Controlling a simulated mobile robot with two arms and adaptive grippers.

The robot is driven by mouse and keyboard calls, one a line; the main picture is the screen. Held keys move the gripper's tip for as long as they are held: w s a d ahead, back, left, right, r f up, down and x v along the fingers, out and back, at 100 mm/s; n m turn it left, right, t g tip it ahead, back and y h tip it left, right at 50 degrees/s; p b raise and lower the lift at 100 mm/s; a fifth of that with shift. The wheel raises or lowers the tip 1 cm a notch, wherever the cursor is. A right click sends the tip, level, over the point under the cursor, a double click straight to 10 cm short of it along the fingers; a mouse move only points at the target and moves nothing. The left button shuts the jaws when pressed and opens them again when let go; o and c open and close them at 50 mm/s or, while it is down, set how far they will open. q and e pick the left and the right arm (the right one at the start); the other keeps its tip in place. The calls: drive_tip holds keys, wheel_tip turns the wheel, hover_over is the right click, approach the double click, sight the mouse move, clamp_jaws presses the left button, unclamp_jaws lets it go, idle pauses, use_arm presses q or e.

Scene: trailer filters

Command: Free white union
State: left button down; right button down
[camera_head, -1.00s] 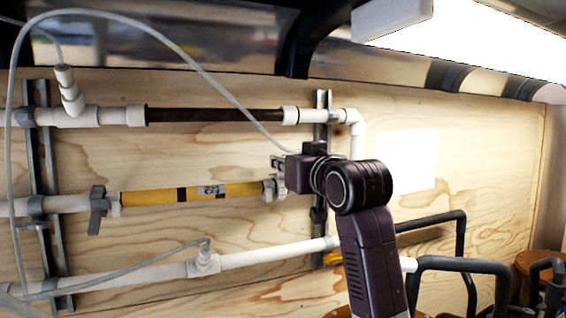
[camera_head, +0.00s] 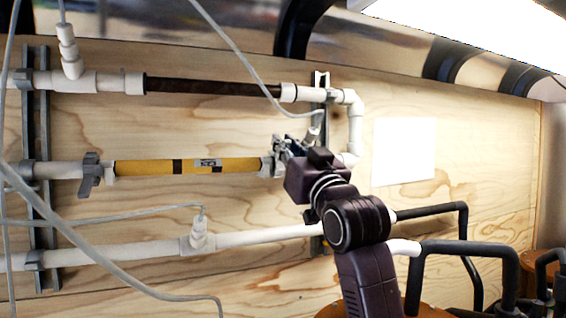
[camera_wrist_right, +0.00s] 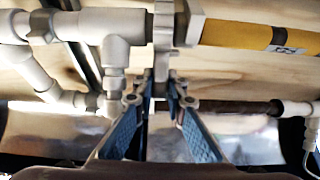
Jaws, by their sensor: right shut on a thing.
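The yellow filter (camera_head: 185,166) lies level in the middle pipe line. The white union (camera_head: 267,167) is a pale collar at its right end; it shows close up in the right wrist view (camera_wrist_right: 163,28), where the picture is upside down and the yellow filter (camera_wrist_right: 250,35) is to its right. My right gripper (camera_head: 279,157) comes in from the lower right. In the right wrist view its blue-padded fingers (camera_wrist_right: 160,85) are closed on a pale protruding part of the union. The exact finger contact is partly hidden. My left gripper is not in view.
A dark filter (camera_head: 212,87) sits in the upper pipe line. A lower white pipe (camera_head: 265,235) runs beneath. A grey valve handle (camera_head: 90,175) is at the left. Thin grey hoses cross the left side. Black bent pipes (camera_head: 465,250) stand at the lower right.

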drive_tip(key=shift+s+d+f+t+y+b, duration=0.1)
drive_tip(key=shift+s+f+t+y+b, duration=0.2)
drive_tip(key=shift+t+b, duration=0.4)
drive_tip(key=shift+s+f+t+y+b, duration=0.1)
drive_tip(key=shift+f+t+b, duration=0.3)
drive_tip(key=shift+b, duration=0.45)
drive_tip(key=shift+r, duration=0.1)
drive_tip(key=c, duration=2.3)
unclamp_jaws()
drive_tip(key=shift+o, duration=0.5)
drive_tip(key=shift+d, duration=0.1)
drive_tip(key=v, duration=1.2)
